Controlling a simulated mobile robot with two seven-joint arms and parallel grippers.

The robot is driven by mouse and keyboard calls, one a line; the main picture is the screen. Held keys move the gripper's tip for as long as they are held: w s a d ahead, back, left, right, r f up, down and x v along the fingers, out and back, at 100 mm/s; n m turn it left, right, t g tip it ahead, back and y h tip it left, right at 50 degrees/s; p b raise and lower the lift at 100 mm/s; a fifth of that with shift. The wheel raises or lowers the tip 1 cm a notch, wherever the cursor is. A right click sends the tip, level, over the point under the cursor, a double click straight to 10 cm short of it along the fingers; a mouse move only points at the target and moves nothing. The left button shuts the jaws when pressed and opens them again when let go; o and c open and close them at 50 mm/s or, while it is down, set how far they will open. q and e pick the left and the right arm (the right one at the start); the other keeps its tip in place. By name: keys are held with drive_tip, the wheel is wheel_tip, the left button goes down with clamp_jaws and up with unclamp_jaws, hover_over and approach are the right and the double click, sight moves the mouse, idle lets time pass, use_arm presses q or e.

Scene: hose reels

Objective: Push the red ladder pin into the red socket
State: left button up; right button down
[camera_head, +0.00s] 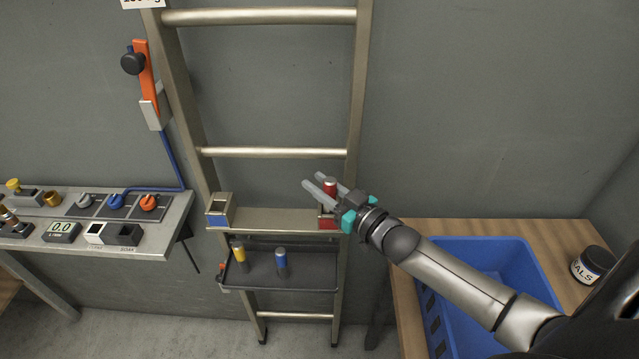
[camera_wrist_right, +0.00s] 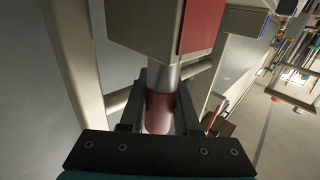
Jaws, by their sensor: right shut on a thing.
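The red ladder pin (camera_head: 330,185) is upright between the fingers of my right gripper (camera_head: 316,184), which is shut on its red grip. The red socket (camera_head: 327,223) is a metal box with a red label at the right end of the ladder's shelf, just below the pin. In the right wrist view the red grip (camera_wrist_right: 160,112) sits between the fingers. The pin's bare metal shank meets the end of the socket box (camera_wrist_right: 150,35); how deep it sits is hidden. My left gripper is not in view.
A blue-labelled socket (camera_head: 219,211) is at the shelf's left end. A dark tray (camera_head: 300,276) below holds a yellow pin (camera_head: 238,252) and a blue pin (camera_head: 281,261). A blue crate (camera_head: 500,255) and a dark jar (camera_head: 592,264) stand on the wooden table at right.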

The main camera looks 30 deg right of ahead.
drive_tip(key=shift+f+b, duration=0.3)
drive_tip(key=shift+f, duration=0.15)
drive_tip(key=c, duration=0.5)
unclamp_jaws()
drive_tip(key=shift+c, duration=0.2)
drive_tip(key=v, duration=1.2)
drive_tip(key=shift+p, duration=0.45)
